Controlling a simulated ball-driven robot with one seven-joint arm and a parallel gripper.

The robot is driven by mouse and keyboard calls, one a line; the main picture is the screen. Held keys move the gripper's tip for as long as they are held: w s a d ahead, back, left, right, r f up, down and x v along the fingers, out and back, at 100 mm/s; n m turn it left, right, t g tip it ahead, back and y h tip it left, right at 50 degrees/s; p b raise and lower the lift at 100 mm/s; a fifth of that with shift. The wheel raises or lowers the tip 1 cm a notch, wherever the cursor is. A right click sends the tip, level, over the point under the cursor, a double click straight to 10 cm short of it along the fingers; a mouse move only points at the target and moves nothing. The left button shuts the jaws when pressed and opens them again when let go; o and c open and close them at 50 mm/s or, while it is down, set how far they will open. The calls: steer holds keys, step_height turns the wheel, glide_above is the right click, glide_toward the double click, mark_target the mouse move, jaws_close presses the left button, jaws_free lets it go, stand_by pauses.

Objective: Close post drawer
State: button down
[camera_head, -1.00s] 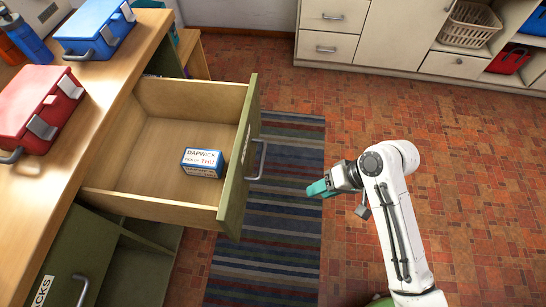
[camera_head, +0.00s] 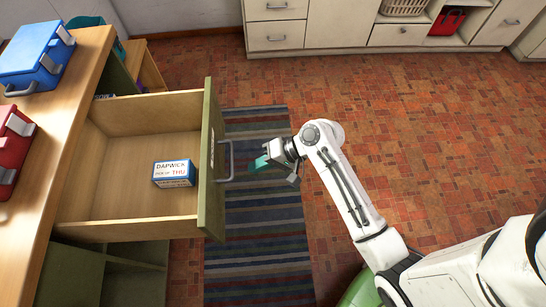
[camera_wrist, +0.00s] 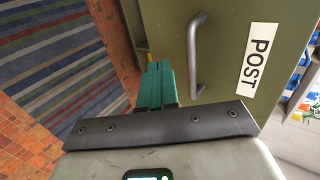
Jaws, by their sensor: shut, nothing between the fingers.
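The post drawer (camera_head: 212,160) is pulled out of the wooden counter, with a green front and a metal bar handle (camera_head: 226,160). A blue and white box marked DAPWICK (camera_head: 174,173) lies inside it, near the front. In the wrist view the drawer front (camera_wrist: 230,70) carries a white label reading POST (camera_wrist: 258,58), with the handle (camera_wrist: 195,55) beside it. My gripper (camera_head: 256,163) has teal fingers, shut and empty. It is outside the drawer, to the right of the handle and close to it. In the wrist view the fingers (camera_wrist: 158,85) appear beside the handle; I cannot tell whether they touch the drawer.
A blue case (camera_head: 30,55) and a red case (camera_head: 12,150) stand on the counter (camera_head: 75,85). A striped rug (camera_head: 262,250) lies on the brick-patterned floor (camera_head: 400,130), which is clear to the right. Cream cabinets (camera_head: 340,25) line the back.

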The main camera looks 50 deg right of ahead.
steer(key=shift+w+a+r, duration=0.25)
steer(key=shift+w+a, duration=0.4)
steer(key=shift+w+a+r, duration=0.2)
steer(key=shift+w+a, duration=0.4)
steer(key=w+a+b, duration=0.4)
steer(key=w+a, duration=2.1)
steer(key=shift+r, duration=0.2)
